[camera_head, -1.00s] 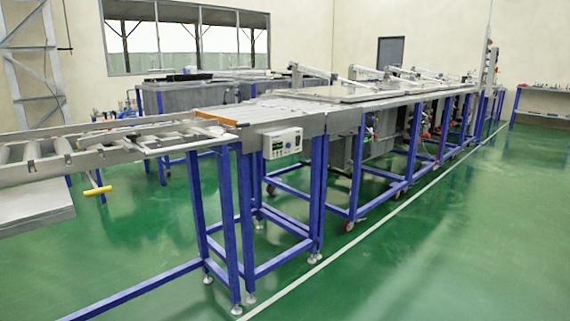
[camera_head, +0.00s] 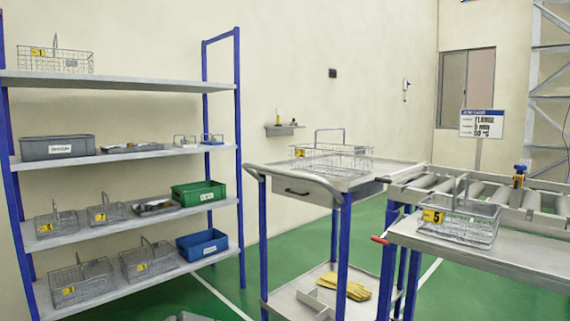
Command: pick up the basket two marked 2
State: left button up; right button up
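Several wire baskets with yellow number tags are in view. One basket (camera_head: 330,160) stands on top of the blue-legged trolley in the middle; its tag is too small to read for sure. Two baskets stand on the third shelf at the left, one at the far left (camera_head: 57,224) and one beside it (camera_head: 107,214). Two more stand on the bottom shelf, one left (camera_head: 82,283) and one right (camera_head: 147,260). I cannot tell for sure which tag reads 2. The basket marked 1 (camera_head: 56,60) is on the top shelf; the basket marked 5 (camera_head: 460,222) is at right. Neither gripper shows.
The blue-posted shelf rack (camera_head: 150,78) also holds a grey bin (camera_head: 57,147), a green bin (camera_head: 198,192) and a blue bin (camera_head: 202,245). Yellow gloves (camera_head: 345,287) lie on the trolley's lower shelf. A roller conveyor (camera_head: 480,190) stands right. Green floor shows between rack and trolley.

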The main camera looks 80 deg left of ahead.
aim_at(300, 152)
jog(key=u, duration=2.2)
jog(key=i+z, duration=0.35)
jog(key=i, duration=0.45)
